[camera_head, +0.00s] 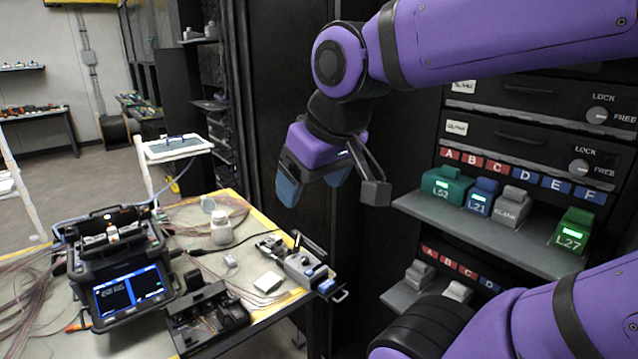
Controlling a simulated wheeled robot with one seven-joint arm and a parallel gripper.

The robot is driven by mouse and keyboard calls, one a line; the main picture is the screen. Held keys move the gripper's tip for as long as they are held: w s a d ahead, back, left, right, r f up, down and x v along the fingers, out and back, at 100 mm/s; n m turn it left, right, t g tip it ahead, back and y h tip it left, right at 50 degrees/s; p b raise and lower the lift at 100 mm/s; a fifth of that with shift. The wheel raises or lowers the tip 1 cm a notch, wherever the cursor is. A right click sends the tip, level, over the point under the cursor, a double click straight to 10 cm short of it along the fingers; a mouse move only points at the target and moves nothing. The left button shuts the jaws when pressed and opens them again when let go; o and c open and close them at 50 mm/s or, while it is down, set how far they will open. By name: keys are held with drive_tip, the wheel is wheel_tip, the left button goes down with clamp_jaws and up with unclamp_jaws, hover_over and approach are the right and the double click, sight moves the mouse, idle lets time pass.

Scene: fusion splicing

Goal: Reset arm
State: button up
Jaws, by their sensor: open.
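My purple arm reaches in from the right, and its end hangs in the upper middle of the head view. My gripper (312,190) points down with its blue-grey fingers apart, and nothing shows between them. It is in the air in front of a dark cabinet, between the workbench (262,318) at lower left and the rack shelf (490,228) at right. The gripper touches neither of them as far as I can see. A lower part of my arm fills the bottom right corner and hides part of the rack.
A fusion splicer (118,268) with a lit screen stands on the bench. A white bottle (221,228), a black tray (206,318) and a small grey device (305,268) are beside it. The shelf holds several modules, including a green one (572,231). Loose fibres lie at left.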

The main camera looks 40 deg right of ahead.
drive_tip(key=shift+s+a+r, duration=0.1)
drive_tip(key=shift+s+a, duration=0.1)
drive_tip(key=shift+s, duration=0.3)
drive_tip(key=shift+s+a+r, duration=0.1)
drive_tip(key=shift+s+a, duration=0.05)
drive_tip(key=shift+s, duration=0.35)
idle(0.7)
